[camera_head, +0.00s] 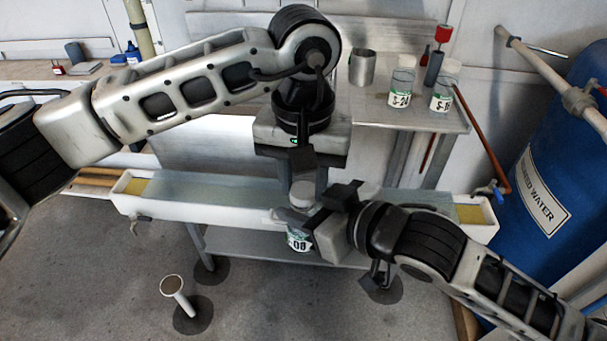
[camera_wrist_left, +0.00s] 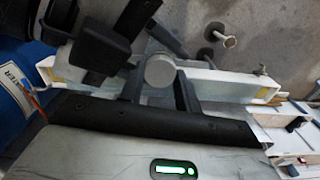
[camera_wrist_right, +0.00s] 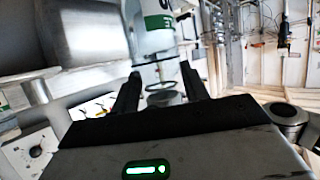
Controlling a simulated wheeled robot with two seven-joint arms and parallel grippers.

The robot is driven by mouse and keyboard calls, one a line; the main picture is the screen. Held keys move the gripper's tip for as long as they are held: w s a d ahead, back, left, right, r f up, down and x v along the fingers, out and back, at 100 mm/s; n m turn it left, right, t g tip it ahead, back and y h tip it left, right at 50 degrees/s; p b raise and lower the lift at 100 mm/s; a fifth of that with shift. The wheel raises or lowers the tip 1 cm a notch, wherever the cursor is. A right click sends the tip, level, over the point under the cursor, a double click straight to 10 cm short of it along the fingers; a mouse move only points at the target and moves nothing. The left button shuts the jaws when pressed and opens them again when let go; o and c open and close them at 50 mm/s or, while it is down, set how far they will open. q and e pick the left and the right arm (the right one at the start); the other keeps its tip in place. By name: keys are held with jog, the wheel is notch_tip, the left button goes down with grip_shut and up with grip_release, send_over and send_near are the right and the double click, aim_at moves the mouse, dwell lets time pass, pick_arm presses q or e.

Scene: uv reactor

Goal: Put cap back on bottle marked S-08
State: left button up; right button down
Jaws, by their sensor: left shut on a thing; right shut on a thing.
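The bottle marked S-08 (camera_head: 299,240) hangs upright in front of the white trough, its label partly showing "-08". My right gripper (camera_head: 303,216) is shut around its upper part; in the right wrist view the bottle (camera_wrist_right: 153,28) appears upside down beyond the fingers (camera_wrist_right: 160,92). A pale round cap (camera_head: 302,189) is directly above the bottle; in the left wrist view the cap (camera_wrist_left: 159,70) lies between the fingers of my left gripper (camera_wrist_left: 158,86), which is shut on it from above. I cannot tell whether cap and bottle touch.
The long white trough (camera_head: 215,190) runs just behind the grippers. On the metal bench stand a metal cup (camera_head: 362,67) and two labelled bottles, left (camera_head: 400,88) and right (camera_head: 442,96). A blue water barrel (camera_head: 550,170) is at the right. A small white-topped post (camera_head: 174,286) stands front left.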

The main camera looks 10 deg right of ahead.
pick_arm(q)
jog(key=shift+f, duration=0.2)
jog(key=m, duration=0.9)
jog(key=shift+m, duration=0.4)
jog(key=o, duration=1)
jog(key=shift+d, duration=0.1)
jog(key=shift+r, duration=0.1)
